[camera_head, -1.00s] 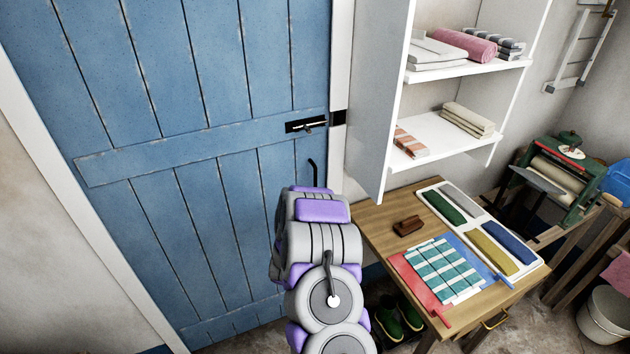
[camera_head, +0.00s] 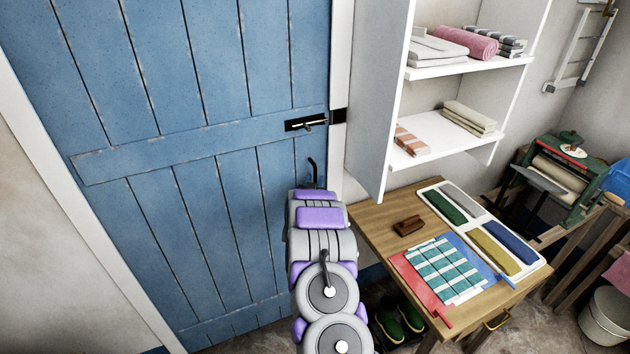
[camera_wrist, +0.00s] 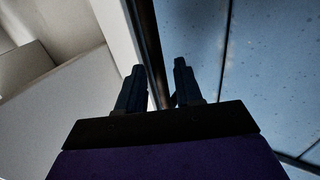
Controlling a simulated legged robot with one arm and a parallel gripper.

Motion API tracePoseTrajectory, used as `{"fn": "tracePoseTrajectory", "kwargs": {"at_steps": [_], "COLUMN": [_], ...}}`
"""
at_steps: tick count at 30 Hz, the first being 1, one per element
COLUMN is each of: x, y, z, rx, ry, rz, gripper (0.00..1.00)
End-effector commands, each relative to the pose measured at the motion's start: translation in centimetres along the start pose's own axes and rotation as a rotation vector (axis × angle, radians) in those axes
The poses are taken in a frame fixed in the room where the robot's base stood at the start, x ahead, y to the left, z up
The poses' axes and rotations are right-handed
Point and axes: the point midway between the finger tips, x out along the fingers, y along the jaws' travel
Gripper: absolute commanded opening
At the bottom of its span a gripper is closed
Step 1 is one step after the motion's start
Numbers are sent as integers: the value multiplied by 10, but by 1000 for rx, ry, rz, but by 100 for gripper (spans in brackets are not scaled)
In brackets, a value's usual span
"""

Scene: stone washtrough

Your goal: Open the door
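The blue plank door (camera_head: 225,80) fills the left of the head view and is shut in its white frame. A black sliding bolt (camera_head: 306,124) sits near its right edge, close to a black keeper on the frame. Below it, the top of a thin black handle (camera_head: 311,164) shows; my arm hides the rest. My gripper (camera_wrist: 158,70) shows in the wrist view with its two dark fingers apart. A dark upright bar (camera_wrist: 149,35) beside the blue door runs between them; I cannot tell whether they touch it.
A white shelf (camera_head: 455,70) with folded cloths stands right of the door. A wooden table (camera_head: 378,216) with cloths, a paint tray and a brown block stands below it, close to my arm. Green shoes (camera_head: 398,320) lie on the floor beneath.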

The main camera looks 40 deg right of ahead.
Motion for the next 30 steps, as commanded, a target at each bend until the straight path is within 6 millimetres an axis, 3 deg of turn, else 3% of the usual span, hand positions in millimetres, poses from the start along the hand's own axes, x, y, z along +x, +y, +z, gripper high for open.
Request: {"fn": "tracePoseTrajectory", "kwargs": {"at_steps": [6,17,27,30], "x": [14,16,16,16], "y": [0,-1,-1,-1], "z": [1,1,0,0], "rx": [-1,-1,-1,-1], "ry": [-2,-2,-1,-1], "rz": [-1,-1,-2,-2], "gripper": [35,35,3,0]}}
